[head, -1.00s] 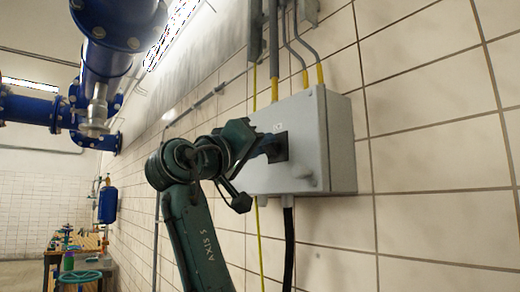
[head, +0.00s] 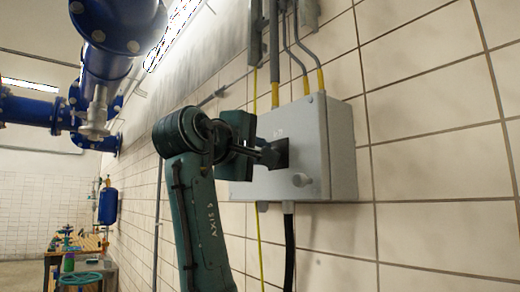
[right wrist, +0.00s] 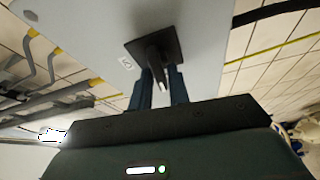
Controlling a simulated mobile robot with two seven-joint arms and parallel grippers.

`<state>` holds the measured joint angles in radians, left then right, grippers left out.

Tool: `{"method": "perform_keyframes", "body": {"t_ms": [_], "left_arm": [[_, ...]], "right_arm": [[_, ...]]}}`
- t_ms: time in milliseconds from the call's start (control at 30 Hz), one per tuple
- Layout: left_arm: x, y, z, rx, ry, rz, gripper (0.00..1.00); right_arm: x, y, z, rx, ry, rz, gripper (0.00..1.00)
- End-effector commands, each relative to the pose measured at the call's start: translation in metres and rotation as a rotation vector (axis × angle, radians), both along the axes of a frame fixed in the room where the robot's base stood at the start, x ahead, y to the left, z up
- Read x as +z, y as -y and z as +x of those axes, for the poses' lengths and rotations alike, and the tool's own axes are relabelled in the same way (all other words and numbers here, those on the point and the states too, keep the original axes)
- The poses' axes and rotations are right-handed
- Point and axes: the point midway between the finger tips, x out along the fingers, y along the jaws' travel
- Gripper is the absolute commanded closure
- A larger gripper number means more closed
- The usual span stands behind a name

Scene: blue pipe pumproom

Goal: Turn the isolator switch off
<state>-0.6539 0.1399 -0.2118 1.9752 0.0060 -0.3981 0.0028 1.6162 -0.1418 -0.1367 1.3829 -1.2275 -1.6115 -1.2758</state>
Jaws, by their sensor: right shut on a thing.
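The isolator switch is on the front of a grey wall box (head: 318,140). It has a black square plate (head: 282,153) with a dark handle standing out from it. In the right wrist view the plate (right wrist: 170,42) and handle (right wrist: 153,58) are close up. My right gripper (head: 268,156) is at the switch. Its two fingers (right wrist: 160,80) lie on either side of the handle, shut on it. The fingers partly hide the handle, and I cannot tell its on or off setting. My left gripper is not in view.
Grey conduits (head: 296,60) enter the top and a black cable (head: 289,240) leaves below. Large blue pipes (head: 112,45) hang at upper left. The tiled wall (head: 435,160) right of the box is clear.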

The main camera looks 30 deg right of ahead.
Motion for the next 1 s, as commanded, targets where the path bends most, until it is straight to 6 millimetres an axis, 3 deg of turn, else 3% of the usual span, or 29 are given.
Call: {"method": "perform_keyframes", "body": {"t_ms": [733,767,900,1000], "left_arm": [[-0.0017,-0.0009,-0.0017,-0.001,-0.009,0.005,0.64],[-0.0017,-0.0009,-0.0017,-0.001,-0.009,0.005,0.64],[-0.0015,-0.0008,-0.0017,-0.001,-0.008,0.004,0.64],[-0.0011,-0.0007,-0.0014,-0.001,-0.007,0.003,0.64]], "right_arm": [[-0.0005,0.0005,-0.0001,-0.002,-0.089,-0.006,1.00],[-0.0004,0.0005,-0.0001,-0.002,-0.089,-0.006,0.80],[-0.0004,0.0005,0.0000,-0.002,-0.089,-0.006,0.69],[-0.0003,0.0005,0.0000,-0.001,-0.088,-0.006,0.67]]}}
